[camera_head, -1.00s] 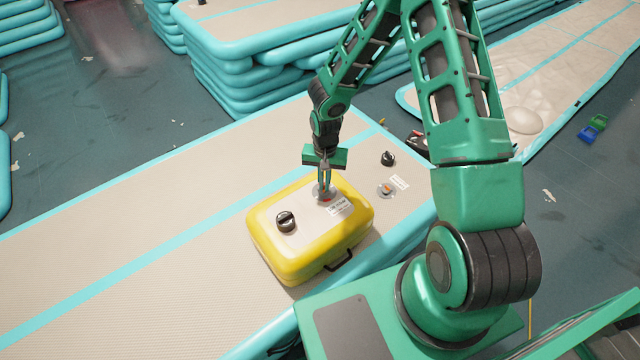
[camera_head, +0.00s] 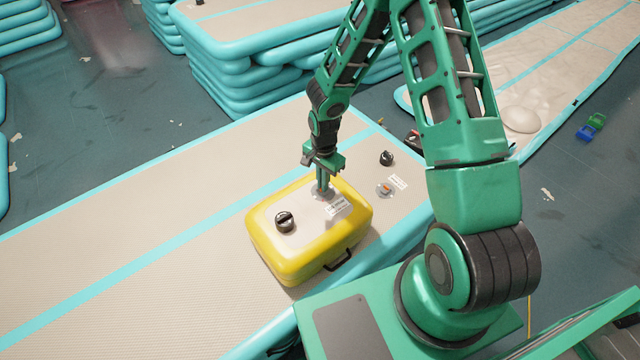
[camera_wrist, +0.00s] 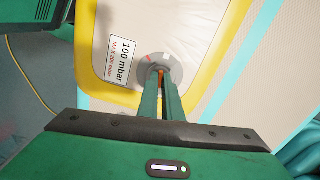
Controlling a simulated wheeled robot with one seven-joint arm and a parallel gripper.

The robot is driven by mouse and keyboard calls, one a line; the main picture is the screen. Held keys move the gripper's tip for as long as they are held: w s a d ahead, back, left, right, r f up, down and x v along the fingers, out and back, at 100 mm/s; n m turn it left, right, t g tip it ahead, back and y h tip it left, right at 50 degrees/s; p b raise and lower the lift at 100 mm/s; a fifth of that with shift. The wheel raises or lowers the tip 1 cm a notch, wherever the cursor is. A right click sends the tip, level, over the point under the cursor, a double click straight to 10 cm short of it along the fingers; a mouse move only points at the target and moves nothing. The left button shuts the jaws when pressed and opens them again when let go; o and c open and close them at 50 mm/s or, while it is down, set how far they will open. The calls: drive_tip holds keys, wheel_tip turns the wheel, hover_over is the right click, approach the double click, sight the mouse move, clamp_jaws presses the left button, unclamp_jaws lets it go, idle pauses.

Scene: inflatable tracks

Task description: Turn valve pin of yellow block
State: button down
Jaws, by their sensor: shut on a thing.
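The yellow block (camera_head: 268,268) is an inflatable with a pale top, lying on the beige track. Its valve is a grey round plate (camera_wrist: 144,65) near the far edge of its top, beside a white label reading 100 mbar (camera_wrist: 120,62). My gripper (camera_head: 323,190) points down at this valve. In the wrist view its two fingers (camera_wrist: 160,74) are shut on the orange valve pin (camera_wrist: 162,72), which shows only as a sliver between them. A black cap (camera_head: 285,221) sits on the block's top, apart from the gripper.
The beige track (camera_head: 130,240) with turquoise edges carries a second valve (camera_head: 385,189) with an orange pin and another black cap (camera_head: 387,158), both right of the block. Stacked tracks (camera_head: 240,75) stand behind. A black handle (camera_head: 339,260) is on the block's near side.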

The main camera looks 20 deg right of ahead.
idle(0.3)
drive_tip(key=c, duration=1.9)
unclamp_jaws()
drive_tip(key=shift+c, duration=0.2)
drive_tip(key=shift+r, duration=0.15)
wheel_tip(320, 180, up, 10)
drive_tip(key=shift+r, duration=0.25)
